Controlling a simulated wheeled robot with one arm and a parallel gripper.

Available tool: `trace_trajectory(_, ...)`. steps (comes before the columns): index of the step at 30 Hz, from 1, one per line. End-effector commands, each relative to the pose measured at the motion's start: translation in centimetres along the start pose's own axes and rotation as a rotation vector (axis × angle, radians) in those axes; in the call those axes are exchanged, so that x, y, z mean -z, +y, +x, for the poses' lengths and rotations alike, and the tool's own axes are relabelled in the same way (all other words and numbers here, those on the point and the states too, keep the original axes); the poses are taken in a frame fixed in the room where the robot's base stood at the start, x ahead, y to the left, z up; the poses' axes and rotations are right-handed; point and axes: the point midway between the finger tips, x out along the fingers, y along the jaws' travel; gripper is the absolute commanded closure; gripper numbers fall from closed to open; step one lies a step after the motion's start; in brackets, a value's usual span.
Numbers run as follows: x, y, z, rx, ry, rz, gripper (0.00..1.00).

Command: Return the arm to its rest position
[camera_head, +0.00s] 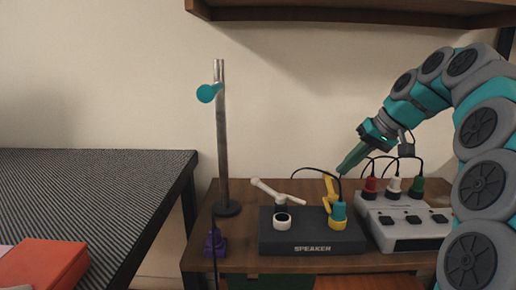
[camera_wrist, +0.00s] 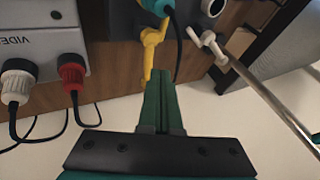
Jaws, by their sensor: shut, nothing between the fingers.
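My gripper (camera_head: 341,171) reaches down and left from my arm at the right of the head view. Its green fingers are closed together and empty. In the wrist view the fingers (camera_wrist: 160,76) point toward the speaker box, close to a yellow lever (camera_wrist: 152,50). The yellow lever (camera_head: 329,188) stands on the black speaker box (camera_head: 311,248) just below the fingertips. I cannot tell whether the fingertips touch it. A teal plug (camera_head: 339,210) sits in a yellow ring beside the lever.
A grey video box (camera_head: 408,236) with red, white and green plugs stands at the right. A metal pole (camera_head: 222,150) with a teal knob and a white lever (camera_head: 277,191) stand left of my gripper. A shelf (camera_head: 350,12) hangs above. The wall area between is open.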

Motion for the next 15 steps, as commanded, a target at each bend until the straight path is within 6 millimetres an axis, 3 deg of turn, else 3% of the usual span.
trace_trajectory(1,-1.5,-1.5,0.5,-0.004,-0.032,-0.007,1.00)
trace_trajectory(6,-6.5,-4.5,2.8,-0.042,-0.121,-0.016,1.00)
trace_trajectory(11,-12.0,-6.3,4.8,-0.097,-0.201,-0.019,1.00)
trace_trajectory(15,-17.5,-7.0,6.4,-0.156,-0.271,-0.015,1.00)
